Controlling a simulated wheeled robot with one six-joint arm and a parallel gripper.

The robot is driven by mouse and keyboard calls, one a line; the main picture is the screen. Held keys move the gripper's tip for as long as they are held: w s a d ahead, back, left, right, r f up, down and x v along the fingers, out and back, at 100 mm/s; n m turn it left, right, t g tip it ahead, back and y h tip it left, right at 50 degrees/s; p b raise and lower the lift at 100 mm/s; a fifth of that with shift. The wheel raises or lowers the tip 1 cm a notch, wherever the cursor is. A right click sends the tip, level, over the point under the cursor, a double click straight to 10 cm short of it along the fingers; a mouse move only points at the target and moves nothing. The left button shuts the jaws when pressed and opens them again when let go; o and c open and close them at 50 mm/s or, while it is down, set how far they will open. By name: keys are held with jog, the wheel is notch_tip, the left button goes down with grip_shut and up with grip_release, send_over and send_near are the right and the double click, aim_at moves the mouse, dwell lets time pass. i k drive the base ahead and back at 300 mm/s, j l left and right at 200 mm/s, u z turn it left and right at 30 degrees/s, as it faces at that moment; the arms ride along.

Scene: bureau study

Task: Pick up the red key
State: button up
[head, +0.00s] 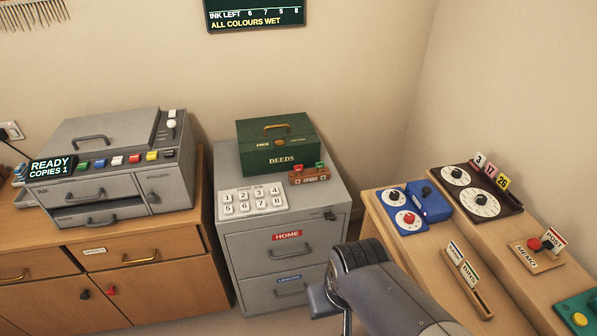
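A small wooden rack (309,176) stands on top of the grey filing cabinet, in front of the green DEEDS box. A small red piece (297,169) and a green piece stick up from it; they look like key heads, but are too small to be sure. Another small red piece (112,291) sits on the wooden cabinet's door at the lower left, perhaps a key or a knob. My gripper (330,309) is at the bottom centre, in front of the filing cabinet and apart from both red pieces. Its fingertips are not clearly shown.
The filing cabinet (271,263) also bears a number pad (251,201) and the DEEDS box (279,146). A grey copier (110,165) with coloured buttons stands at left. Wooden desks (432,237) with dials and memo holders stand at right.

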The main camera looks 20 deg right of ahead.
aim_at(297, 168)
jog(key=i+j, duration=0.1)
jog(key=i, duration=0.4)
jog(key=i+z, duration=0.15)
jog(key=i, duration=0.35)
